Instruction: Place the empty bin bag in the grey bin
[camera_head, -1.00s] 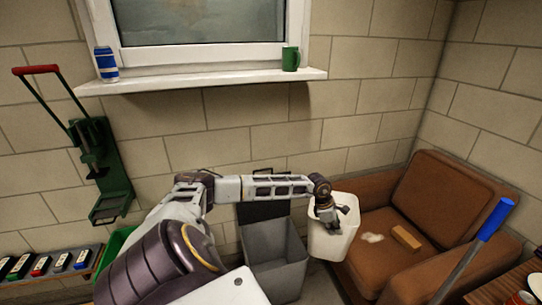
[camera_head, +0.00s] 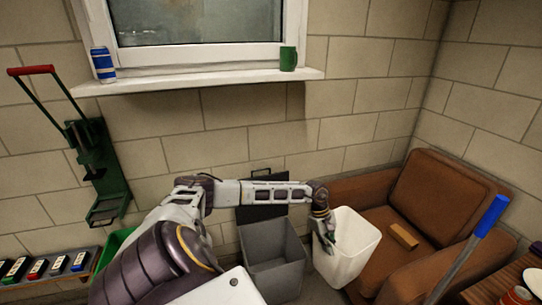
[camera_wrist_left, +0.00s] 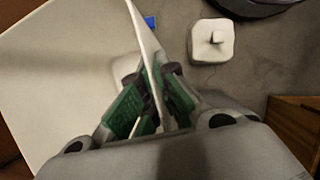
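A white, open-topped, bin-shaped piece (camera_head: 352,252), seemingly the empty bin bag, hangs from my left gripper (camera_head: 328,240), tilted, in front of the brown armchair. In the left wrist view, the green-padded fingers (camera_wrist_left: 150,110) are closed on its thin white wall (camera_wrist_left: 147,50). The grey bin (camera_head: 277,270) stands on the floor just left of the bag, with its dark lid (camera_head: 262,211) raised at the back. Its opening is free. The bag is beside the bin, not over it. My right gripper is not in view.
The brown armchair (camera_head: 450,190) stands at the right with a tan block (camera_head: 404,236) on its seat. A blue-handled pole (camera_head: 490,216) leans in front of it. A green bin (camera_head: 113,245) is at the left. A white knobbed object (camera_wrist_left: 212,40) shows in the wrist view.

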